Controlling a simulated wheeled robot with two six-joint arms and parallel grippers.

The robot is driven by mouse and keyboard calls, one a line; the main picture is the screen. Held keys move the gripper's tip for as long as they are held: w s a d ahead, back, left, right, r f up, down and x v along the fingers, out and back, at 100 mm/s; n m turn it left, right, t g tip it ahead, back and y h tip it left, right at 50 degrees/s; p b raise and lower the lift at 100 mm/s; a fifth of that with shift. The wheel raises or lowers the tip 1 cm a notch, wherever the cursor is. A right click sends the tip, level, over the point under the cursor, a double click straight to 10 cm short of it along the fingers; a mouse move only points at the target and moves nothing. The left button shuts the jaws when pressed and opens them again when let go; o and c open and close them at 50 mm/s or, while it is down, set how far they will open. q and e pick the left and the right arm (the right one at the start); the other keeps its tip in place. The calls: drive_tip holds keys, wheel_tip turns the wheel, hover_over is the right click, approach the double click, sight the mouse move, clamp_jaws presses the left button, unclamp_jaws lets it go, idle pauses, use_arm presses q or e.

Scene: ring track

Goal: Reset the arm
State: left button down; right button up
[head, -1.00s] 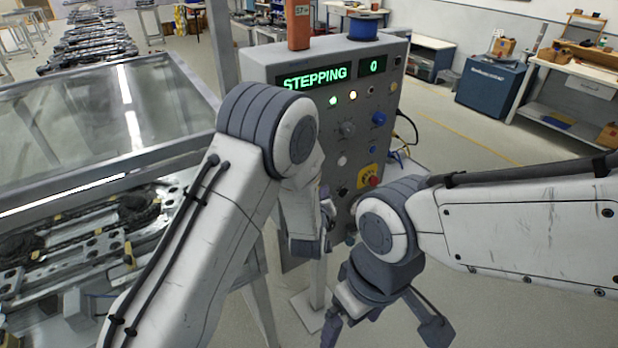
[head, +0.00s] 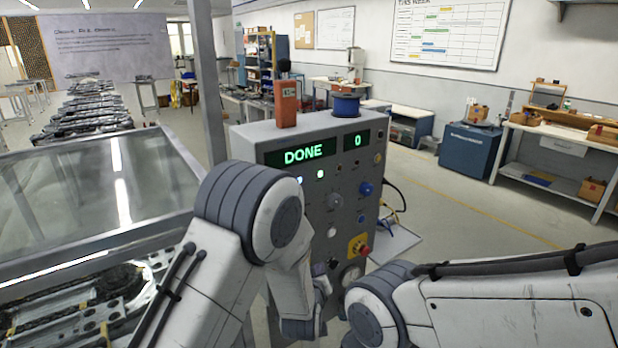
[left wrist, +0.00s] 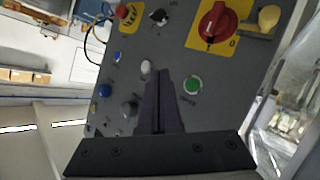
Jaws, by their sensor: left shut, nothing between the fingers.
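The grey control box (head: 345,215) stands in the middle of the head view. Its left display (head: 303,153) reads "DONE" and its right display (head: 359,141) reads "0". Two lamps glow below the left display. My left gripper (left wrist: 160,75) is shut and empty, pointing at the box's panel in the left wrist view. A green button (left wrist: 193,85) lies just right of its fingertips and a white button (left wrist: 146,66) just left. I cannot tell whether the fingers touch the panel. In the head view, my left gripper is mostly hidden by its own arm. My right gripper is below the picture.
A red rotary switch (left wrist: 212,22) on a yellow plate and a blue knob (left wrist: 104,90) are on the panel. An orange handset (head: 286,104) and a blue spool (head: 346,106) sit on the box. A glass-topped line (head: 90,190) is left. Open floor lies right.

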use_arm(q)
drive_tip(key=s+d+r+m+g+h+b, duration=0.2)
drive_tip(key=s+d+m+g, duration=0.25)
drive_tip(key=s, duration=0.45)
drive_tip(key=s+a+r+m+g+y+b, duration=0.1)
drive_tip(key=s+a+m+g, duration=0.2)
drive_tip(key=s, duration=1.1)
drive_tip(key=s+a+r+m+g+y+b, duration=0.1)
drive_tip(key=s+a+g, duration=0.5)
drive_tip(key=s, duration=0.7)
drive_tip(key=shift+s+a+r+m+y, duration=0.3)
drive_tip(key=shift+a+m+y, duration=0.4)
drive_tip(key=shift+m, duration=0.55)
drive_tip(key=shift+a, duration=0.1)
